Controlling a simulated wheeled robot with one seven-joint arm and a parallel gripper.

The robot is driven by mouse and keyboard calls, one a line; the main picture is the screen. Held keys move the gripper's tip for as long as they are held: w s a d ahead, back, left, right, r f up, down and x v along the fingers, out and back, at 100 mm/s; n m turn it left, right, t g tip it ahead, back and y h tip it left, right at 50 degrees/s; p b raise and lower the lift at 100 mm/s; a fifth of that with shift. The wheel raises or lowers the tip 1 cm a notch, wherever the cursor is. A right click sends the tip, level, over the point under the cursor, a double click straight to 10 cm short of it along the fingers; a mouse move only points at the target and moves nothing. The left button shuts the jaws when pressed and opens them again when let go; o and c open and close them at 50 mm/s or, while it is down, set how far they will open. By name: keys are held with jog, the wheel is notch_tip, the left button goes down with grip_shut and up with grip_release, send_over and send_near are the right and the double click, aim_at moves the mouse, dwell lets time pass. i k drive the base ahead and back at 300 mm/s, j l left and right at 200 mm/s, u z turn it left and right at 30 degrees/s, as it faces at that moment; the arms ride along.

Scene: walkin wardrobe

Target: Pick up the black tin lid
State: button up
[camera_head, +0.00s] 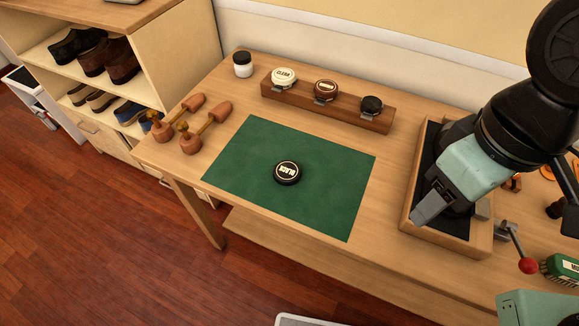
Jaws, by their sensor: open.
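A round black tin lid (287,172) with a white label reading BLACK lies face up on the green mat (235,160). I cannot tell whether a tin body sits under it. My gripper (452,212) is open and empty over the wooden tray at the right, well apart from the lid. One finger shows clearly; the other is partly hidden by the gripper body.
A wooden rack (340,112) behind the mat holds a cream tin (284,77), a brown tin (325,90) and a dark tin (371,104). Shoe trees (205,128) lie left. A dark-lined tray (412,200) and a red-knobbed lever (528,265) are right. The mat is otherwise clear.

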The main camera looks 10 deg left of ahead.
aim_at(286, 172)
jog(key=z, duration=0.55)
jog(key=j+z, duration=0.3)
jog(key=k+j+z, duration=0.25)
jog(key=j, duration=0.15)
jog(key=j+z, duration=0.3)
jog(key=k+j, duration=0.15)
jog(key=j, duration=0.25)
jog(key=k+j+z, duration=0.1)
jog(key=j, duration=0.25)
jog(key=k+j, duration=0.25)
jog(key=j, duration=0.15)
jog(key=k+j+z, duration=0.1)
jog(key=j, duration=0.25)
jog(key=k, duration=0.05)
